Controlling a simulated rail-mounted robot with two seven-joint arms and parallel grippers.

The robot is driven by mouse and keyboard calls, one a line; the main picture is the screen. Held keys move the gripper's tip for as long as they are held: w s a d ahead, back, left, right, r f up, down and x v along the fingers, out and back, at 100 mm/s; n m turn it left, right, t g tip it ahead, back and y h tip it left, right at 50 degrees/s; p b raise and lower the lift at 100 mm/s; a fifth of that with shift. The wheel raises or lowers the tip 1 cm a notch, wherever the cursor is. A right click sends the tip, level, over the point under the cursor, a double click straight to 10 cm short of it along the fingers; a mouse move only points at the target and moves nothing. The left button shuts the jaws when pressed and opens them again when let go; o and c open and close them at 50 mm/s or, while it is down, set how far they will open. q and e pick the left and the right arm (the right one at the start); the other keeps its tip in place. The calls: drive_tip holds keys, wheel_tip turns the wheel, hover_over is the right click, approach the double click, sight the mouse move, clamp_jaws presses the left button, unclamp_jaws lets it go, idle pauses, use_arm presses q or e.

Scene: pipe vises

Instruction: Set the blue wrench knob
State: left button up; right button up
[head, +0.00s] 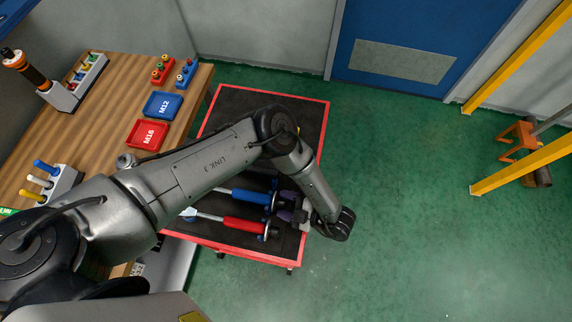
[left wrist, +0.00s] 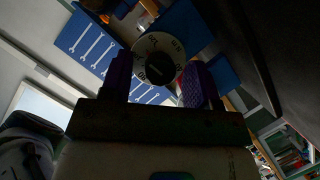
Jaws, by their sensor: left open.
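The blue wrench (head: 250,197) lies on the black mat of the red cart in the head view. Its right end is beside my left gripper (head: 284,207), which is turned sideways toward it. In the left wrist view a white dial ring (left wrist: 176,46) with numbers surrounds a round black knob (left wrist: 158,68). The dial appears between the two purple fingers of my left gripper (left wrist: 158,83), which stand apart. I cannot tell whether the fingers touch the knob. My arm hides part of the cart. My right gripper is in neither view.
A red wrench (head: 243,224) lies just in front of the blue one on the cart (head: 325,118). A wooden bench (head: 113,103) at left holds a red M16 tray (head: 148,135), a blue M12 tray (head: 163,105) and small racks.

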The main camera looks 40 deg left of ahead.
use_arm(q)
drive_tip(key=shift+c, duration=0.5)
drive_tip(key=c, duration=0.8)
drive_tip(key=shift+c, duration=0.2)
drive_tip(key=shift+n, duration=0.3)
drive_tip(key=shift+n+t+y+p, duration=0.4)
drive_tip(key=shift+n+y+p, duration=0.1)
drive_tip(key=shift+n+p, duration=0.2)
drive_tip(key=shift+s+f+n+t+y+p, duration=0.1)
drive_tip(key=shift+n+t+y+p, duration=0.5)
drive_tip(key=shift+n, duration=0.9)
